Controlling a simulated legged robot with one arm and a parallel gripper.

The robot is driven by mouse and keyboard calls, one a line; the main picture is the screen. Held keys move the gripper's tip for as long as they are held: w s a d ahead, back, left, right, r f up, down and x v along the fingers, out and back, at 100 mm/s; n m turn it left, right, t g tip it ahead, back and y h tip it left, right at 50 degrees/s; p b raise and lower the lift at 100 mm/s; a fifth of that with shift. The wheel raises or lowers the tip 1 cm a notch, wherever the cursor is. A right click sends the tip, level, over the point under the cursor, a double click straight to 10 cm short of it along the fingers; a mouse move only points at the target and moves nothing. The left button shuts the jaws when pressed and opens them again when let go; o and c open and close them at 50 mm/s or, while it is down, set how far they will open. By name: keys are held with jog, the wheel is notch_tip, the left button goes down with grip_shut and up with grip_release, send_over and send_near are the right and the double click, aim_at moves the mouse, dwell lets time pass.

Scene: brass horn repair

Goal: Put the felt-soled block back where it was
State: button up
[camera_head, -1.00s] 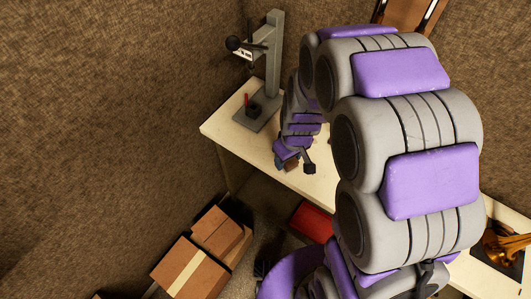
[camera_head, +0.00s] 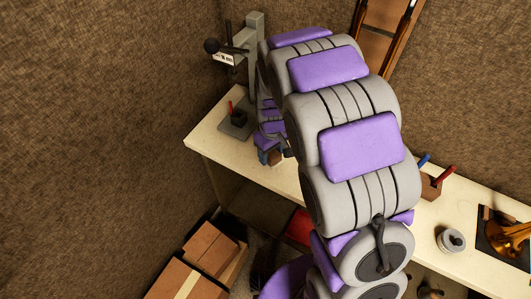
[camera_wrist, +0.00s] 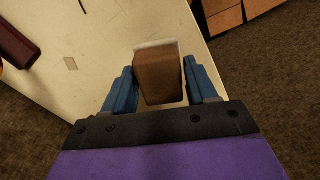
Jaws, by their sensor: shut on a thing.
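My gripper (camera_wrist: 162,92) is shut on a brown block (camera_wrist: 162,80) with a pale sole along its far edge, which I take as the felt-soled block. The blue fingers are on either side of it. In the head view, my gripper (camera_head: 270,156) is over the left part of the cream bench (camera_head: 205,140), to the right of and in front of the grey press. The block shows there only as a small brown patch (camera_head: 275,158), partly hidden by my arm. I cannot tell whether it touches the bench top.
The grey lever press (camera_head: 255,45) stands at the bench's left end. Cardboard boxes (camera_head: 195,270) sit on the floor in front. A tool holder (camera_head: 431,187), a pale pot (camera_head: 451,240) and a brass horn (camera_head: 515,240) are at right. A dark red object (camera_wrist: 15,45) shows in the wrist view.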

jog(key=shift+w+a+f, duration=0.1)
jog(key=shift+w+a, duration=0.1)
jog(key=shift+w, duration=1.05)
jog(key=shift+w+a+f+b, duration=0.15)
jog(key=shift+f+b, duration=0.05)
jog(key=shift+b, duration=0.1)
jog(key=f, duration=0.2)
jog(key=f+b, duration=0.1)
jog(key=shift+a+f, duration=0.15)
jog(key=shift+a, duration=0.15)
jog(key=shift+d, duration=0.15)
jog(key=o, duration=0.7)
jog(key=shift+d, duration=0.15)
jog(key=shift+o, duration=1.2)
jog(key=shift+a, duration=0.2)
